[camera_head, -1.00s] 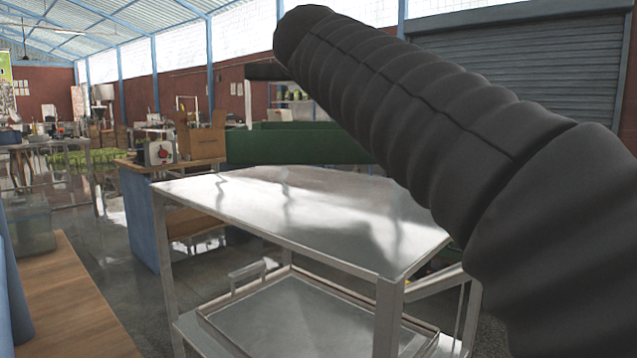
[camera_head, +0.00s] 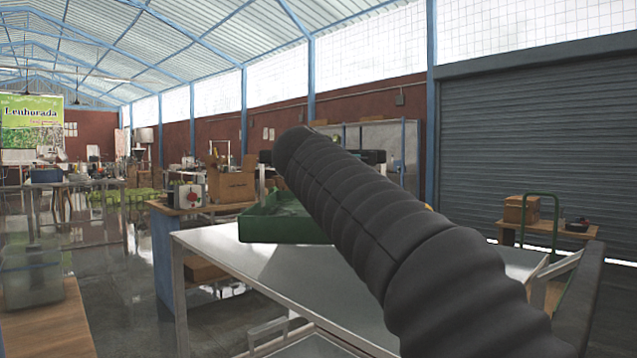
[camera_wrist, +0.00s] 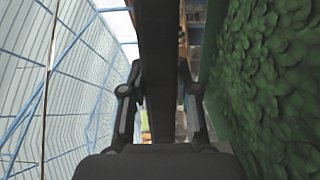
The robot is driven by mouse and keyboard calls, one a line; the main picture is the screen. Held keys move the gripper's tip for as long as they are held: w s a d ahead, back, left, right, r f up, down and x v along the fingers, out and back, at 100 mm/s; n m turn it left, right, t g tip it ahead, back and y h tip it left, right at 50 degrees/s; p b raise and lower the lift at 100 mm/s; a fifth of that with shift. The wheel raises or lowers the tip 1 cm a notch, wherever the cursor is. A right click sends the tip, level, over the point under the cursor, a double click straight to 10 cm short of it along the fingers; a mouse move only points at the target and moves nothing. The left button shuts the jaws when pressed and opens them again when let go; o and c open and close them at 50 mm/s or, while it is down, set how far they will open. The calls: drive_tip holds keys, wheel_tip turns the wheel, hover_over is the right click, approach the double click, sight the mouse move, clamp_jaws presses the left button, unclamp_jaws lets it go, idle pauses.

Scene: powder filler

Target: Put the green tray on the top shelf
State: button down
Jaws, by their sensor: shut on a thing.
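The green tray (camera_head: 275,228) is in the head view, over the far part of a metal cart's top shelf (camera_head: 225,244). I cannot tell whether it touches the shelf. A dark bar (camera_head: 374,156) shows above the tray, partly hidden by my arm, and looks like its handle. In the wrist view, my gripper (camera_wrist: 160,85) has its fingers on both sides of the dark bar (camera_wrist: 157,30) and is shut on it. The tray's leafy green inside (camera_wrist: 265,80) fills the right of that view. My arm hides the gripper and the tray's right part in the head view.
The cart's top is bare in front of the tray. A wooden table with a cardboard box (camera_head: 231,184) and a small machine (camera_head: 188,196) stands behind to the left. A clear bin (camera_head: 30,274) sits on a wooden surface at left. A green-handled trolley (camera_head: 541,222) stands at right.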

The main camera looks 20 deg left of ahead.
drive_tip(key=shift+w+a+f, duration=0.35)
drive_tip(key=shift+w+a, duration=0.05)
drive_tip(key=shift+a, duration=0.2)
drive_tip(key=shift+f+b, duration=0.9)
drive_tip(key=shift+f, duration=1.15)
drive_tip(key=c, duration=0.9)
unclamp_jaws()
drive_tip(key=shift+f, duration=0.15)
drive_tip(key=shift+o, duration=0.2)
